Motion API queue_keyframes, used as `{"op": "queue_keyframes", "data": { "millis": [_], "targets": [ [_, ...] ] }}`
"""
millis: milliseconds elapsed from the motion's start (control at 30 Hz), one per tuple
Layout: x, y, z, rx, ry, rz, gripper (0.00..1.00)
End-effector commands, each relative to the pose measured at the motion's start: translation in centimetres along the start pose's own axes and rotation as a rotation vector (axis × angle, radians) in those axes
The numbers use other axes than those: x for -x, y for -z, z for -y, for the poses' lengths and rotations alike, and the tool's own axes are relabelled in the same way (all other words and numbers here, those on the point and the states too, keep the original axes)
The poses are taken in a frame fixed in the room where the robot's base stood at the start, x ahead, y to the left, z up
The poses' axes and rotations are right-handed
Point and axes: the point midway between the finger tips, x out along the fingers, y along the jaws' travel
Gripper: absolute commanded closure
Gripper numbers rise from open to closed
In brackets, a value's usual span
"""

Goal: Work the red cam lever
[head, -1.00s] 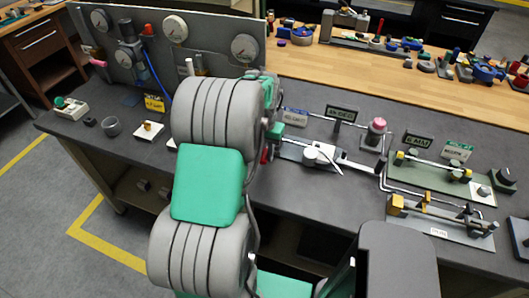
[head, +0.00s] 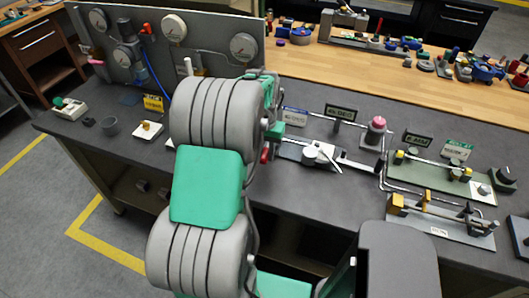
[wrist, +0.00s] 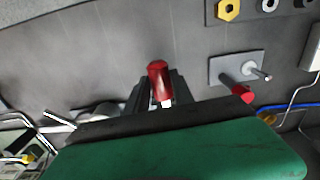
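A red, rounded lever handle (wrist: 158,80) stands up between the dark fingers of my gripper (wrist: 160,92) in the wrist view. One finger is on each side of it. I cannot tell whether the fingers press on it or only surround it. The lever's base is hidden behind my gripper's dark and green body. In the head view a small red part (head: 264,155) shows just right of my arm, beside a pale plate with a white knob (head: 312,154). My gripper is hidden behind my arm there.
A grey plate (wrist: 228,68) with a silver pin and a red-tipped part (wrist: 241,93) lies right of my gripper. A green fixture (head: 440,177) and thin pipes stand at the bench's right. A gauge panel (head: 200,35) rises at the back left.

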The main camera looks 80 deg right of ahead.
Motion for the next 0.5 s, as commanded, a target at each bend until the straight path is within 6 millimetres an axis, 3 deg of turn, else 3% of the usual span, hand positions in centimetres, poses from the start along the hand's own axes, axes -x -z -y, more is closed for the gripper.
{"op": "queue_keyframes", "data": {
  "millis": [233, 500],
  "targets": [
    [0.02, 0.00, 0.00, 0.000, 0.000, 0.000, 0.51],
    [0.21, 0.02, 0.01, 0.000, 0.000, -0.001, 0.51]
  ]
}}
